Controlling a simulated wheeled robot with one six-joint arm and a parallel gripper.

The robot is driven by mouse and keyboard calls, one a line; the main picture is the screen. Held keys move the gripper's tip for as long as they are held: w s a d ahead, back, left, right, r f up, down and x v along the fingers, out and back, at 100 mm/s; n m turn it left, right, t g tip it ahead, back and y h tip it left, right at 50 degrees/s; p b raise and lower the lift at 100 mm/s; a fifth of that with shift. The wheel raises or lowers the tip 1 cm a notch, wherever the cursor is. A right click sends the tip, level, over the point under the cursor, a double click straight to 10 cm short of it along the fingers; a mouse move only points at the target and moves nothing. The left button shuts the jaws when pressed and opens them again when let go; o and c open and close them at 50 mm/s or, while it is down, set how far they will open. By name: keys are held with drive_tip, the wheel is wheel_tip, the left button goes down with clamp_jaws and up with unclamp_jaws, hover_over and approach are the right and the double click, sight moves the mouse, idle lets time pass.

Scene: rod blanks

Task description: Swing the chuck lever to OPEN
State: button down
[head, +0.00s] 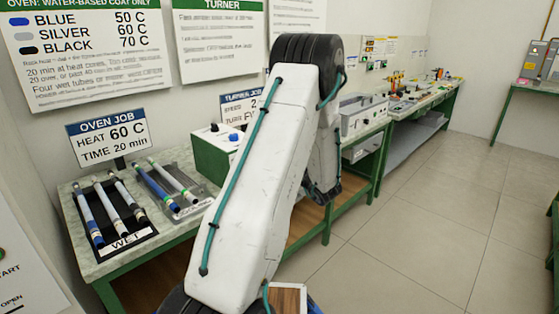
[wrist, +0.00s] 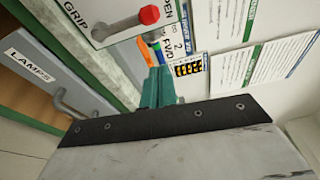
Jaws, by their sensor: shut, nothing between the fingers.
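The chuck lever (wrist: 122,25) shows at the top of the wrist view as a grey bar with a red knob (wrist: 149,14) on a white plate. The word GRIP is at the plate's left, and a partly cut-off OPEN label (wrist: 184,12) is at its right. The knob end lies towards the OPEN side; I cannot tell the lever's exact setting. My gripper (wrist: 158,78), with teal fingers, is shut and empty. It is below the knob in the picture and looks apart from it. In the head view my arm hides the gripper and the lever.
A grey LAMPS drawer (wrist: 45,80) with a protruding handle is left of my gripper in the wrist view. Wall signs are at the right. In the head view, a WET rack (head: 120,243) holds coloured rods on the bench, near a green box (head: 212,160). Floor at right is clear.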

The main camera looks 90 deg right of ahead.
drive_tip(key=v, duration=0.5)
drive_tip(key=shift+s+d, duration=0.1)
drive_tip(key=shift+d, duration=0.05)
idle(0.4)
